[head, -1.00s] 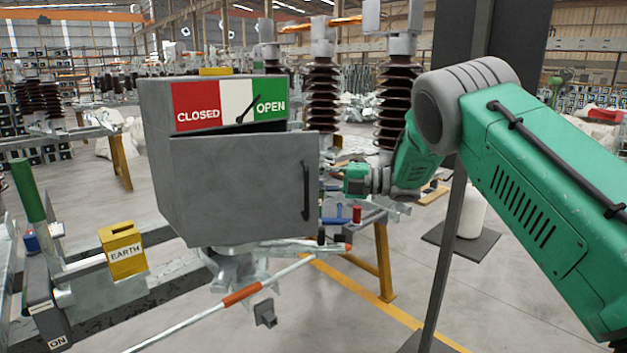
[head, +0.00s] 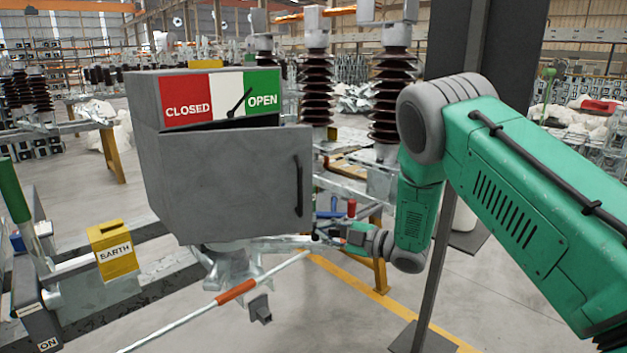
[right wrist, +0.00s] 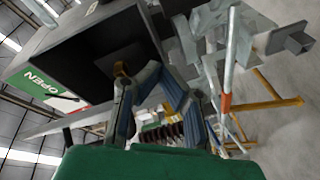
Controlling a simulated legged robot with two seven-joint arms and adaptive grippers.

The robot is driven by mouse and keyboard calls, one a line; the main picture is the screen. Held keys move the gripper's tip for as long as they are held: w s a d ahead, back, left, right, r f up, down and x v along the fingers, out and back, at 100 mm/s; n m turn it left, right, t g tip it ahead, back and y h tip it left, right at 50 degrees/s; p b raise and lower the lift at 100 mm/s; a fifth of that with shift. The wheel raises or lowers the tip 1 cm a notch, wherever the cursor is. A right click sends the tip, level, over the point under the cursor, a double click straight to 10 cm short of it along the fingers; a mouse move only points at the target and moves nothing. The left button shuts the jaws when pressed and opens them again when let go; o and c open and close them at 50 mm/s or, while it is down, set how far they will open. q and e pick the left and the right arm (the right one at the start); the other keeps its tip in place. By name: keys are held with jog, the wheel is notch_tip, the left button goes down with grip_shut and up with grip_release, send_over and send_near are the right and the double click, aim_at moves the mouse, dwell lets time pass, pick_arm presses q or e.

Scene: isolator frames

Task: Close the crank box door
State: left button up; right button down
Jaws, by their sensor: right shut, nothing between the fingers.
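The grey crank box (head: 141,98) stands left of centre in the head view, with a red, white and green CLOSED/OPEN sign on its front. Its door (head: 225,180) is ajar, with a dark gap along the top edge and a black handle (head: 299,187) near its right edge. My right gripper (head: 326,237) is beside the door's lower right corner, shut and empty; its fingertips are small and partly hidden here. In the right wrist view its fingers (right wrist: 150,78) are in front of the box's dark open inside (right wrist: 105,50). Contact with the door cannot be told. My left gripper is out of view.
A white pole with an orange band (head: 236,292) slants below the box. A yellow EARTH block (head: 112,250) is at the left. A dark upright post (head: 440,265) stands close to my right arm. Ribbed brown insulators (head: 392,98) stand behind.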

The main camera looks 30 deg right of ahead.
notch_tip(320, 180, down, 4)
jog(key=s+a+m+h, duration=0.2)
jog(key=m, duration=0.1)
jog(key=t+h+p, duration=0.2)
jog(key=h+p, duration=1)
jog(key=p, duration=0.1)
send_near(309, 179)
jog(key=shift+n, duration=0.3)
jog(key=p+x, duration=0.2)
jog(key=x, duration=0.6)
jog(key=shift+p, duration=0.35)
jog(key=shift+w+y, duration=0.1)
jog(key=shift+y, duration=0.2)
